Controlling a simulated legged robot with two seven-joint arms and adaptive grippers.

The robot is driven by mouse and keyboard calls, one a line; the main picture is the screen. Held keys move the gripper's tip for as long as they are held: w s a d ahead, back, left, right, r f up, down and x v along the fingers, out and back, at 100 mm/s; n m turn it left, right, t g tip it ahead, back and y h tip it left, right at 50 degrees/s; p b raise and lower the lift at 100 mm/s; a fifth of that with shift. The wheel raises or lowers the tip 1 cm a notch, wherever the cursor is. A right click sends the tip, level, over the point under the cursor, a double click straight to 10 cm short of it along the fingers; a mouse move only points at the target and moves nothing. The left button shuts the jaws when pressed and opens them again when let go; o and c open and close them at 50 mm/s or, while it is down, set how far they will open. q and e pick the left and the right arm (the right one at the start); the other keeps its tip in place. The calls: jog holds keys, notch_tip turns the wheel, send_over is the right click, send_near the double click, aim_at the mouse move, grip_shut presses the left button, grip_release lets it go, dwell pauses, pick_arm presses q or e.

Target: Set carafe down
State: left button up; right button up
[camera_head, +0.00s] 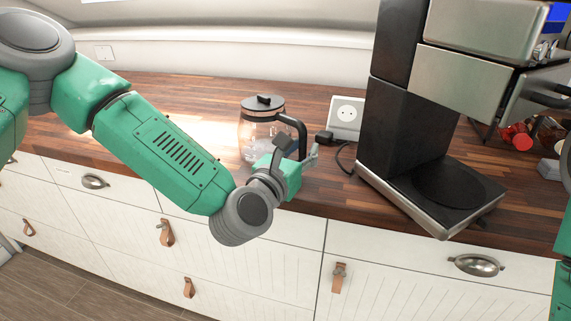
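The glass carafe (256,136) with a black lid and black handle (301,130) stands upright on the wooden counter, left of the coffee machine. My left gripper (298,149) is at the carafe's handle. Its fingers are spread, one on each side of the handle's lower part, with visible gaps, so it looks open. The gripper and wrist hide part of the carafe's lower right side. My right gripper is out of view; only a green part of my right arm shows at the right edge.
The black and steel coffee machine (404,150) has a flat dark plate (449,184) at its base, empty. A white wall socket (347,113) with a black plug and cord is behind the carafe. Red items (516,136) lie at the right. The counter (335,190) is clear in front.

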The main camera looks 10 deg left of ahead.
pick_arm(q)
jog(key=a+v, duration=0.1)
jog(key=v, duration=0.9)
jog(key=s+f+m+g, duration=0.5)
jog(key=s+f+m, duration=0.2)
jog(key=f+m, duration=0.4)
jog(key=s+f+m+g, duration=0.55)
jog(key=f+m, duration=0.25)
jog(key=f, duration=0.5)
jog(key=s+a+f+m+g+y, duration=0.2)
jog(key=s+a+f+m+g, duration=0.1)
jog(key=s+a+m, duration=0.4)
jog(key=s+a+f+m+g+y, duration=0.2)
jog(key=s+a+f+m+g, duration=0.1)
jog(key=s+a+f+m, duration=0.3)
jog(key=shift+s+a+f+m, duration=0.15)
jog(key=shift+s+a+m, duration=0.65)
jog(key=shift+a+m, duration=0.15)
jog(key=shift+w+d, duration=0.1)
jog(key=shift+d, duration=0.05)
